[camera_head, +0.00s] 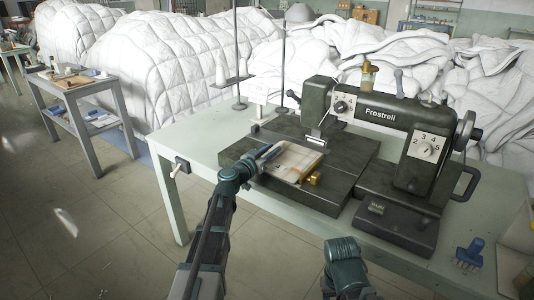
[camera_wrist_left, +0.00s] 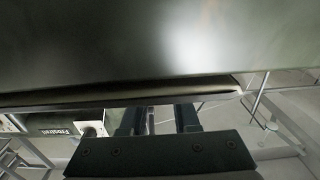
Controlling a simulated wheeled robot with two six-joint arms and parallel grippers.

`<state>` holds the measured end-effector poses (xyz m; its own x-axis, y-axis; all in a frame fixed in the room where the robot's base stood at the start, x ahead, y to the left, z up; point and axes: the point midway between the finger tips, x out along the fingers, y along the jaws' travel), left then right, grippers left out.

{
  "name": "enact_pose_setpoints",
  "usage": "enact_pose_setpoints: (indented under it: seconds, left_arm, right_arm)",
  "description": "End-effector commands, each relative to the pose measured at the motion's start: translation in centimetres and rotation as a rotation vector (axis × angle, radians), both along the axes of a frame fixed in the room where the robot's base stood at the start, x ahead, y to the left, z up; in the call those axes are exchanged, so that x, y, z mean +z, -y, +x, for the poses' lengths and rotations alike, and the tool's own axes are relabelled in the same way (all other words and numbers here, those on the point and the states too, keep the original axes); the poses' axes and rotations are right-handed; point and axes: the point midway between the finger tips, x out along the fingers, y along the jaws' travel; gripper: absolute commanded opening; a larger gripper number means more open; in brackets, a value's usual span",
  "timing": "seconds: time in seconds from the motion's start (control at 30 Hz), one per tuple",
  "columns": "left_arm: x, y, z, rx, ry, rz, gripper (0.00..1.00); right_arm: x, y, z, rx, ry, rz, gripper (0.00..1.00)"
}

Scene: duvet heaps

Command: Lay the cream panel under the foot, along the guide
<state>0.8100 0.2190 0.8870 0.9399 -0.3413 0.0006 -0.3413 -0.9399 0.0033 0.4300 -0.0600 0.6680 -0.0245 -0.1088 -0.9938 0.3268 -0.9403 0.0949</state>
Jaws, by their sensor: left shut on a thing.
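The cream panel (camera_head: 298,158) lies flat at the left part of the dark machine bed, in front of the presser foot (camera_head: 316,141). My left gripper (camera_head: 266,154) is shut on the panel's left edge. The brass guide (camera_head: 314,180) is at the panel's near right corner; I cannot tell whether they touch. In the left wrist view my left fingers (camera_wrist_left: 158,118) show below a large dark surface that I cannot identify for sure. Only a teal part of my right arm shows at the bottom of the head view; its fingers are out of sight.
The dark sewing machine (camera_head: 380,115) stands on a pale green table (camera_head: 190,140). A blue brush-like thing (camera_head: 469,254) is at the table's right. White duvet heaps (camera_head: 165,65) fill the back. A side bench (camera_head: 75,92) stands at the left, with open floor before it.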

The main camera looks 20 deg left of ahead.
Motion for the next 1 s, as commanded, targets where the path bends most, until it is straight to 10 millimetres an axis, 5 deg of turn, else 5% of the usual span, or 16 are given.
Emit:
enact_pose_setpoints:
  seconds: [0.5, 0.97, 1.0]
  left_arm:
    - [-0.1, 1.5, 2.8, -0.001, 0.000, 0.000, 0.00]
    - [-0.2, 1.9, 2.5, -0.001, 0.000, 0.000, 0.00]
    - [-0.2, 1.9, 2.5, -0.001, 0.000, 0.000, 0.35]
  right_arm:
    - [-0.1, 0.0, 0.0, 0.000, 0.000, 0.000, 0.50]
    - [-0.2, 0.0, 0.0, 0.000, 0.000, 0.000, 0.50]
    - [-0.2, 0.0, 0.0, 0.000, 0.000, 0.000, 0.50]
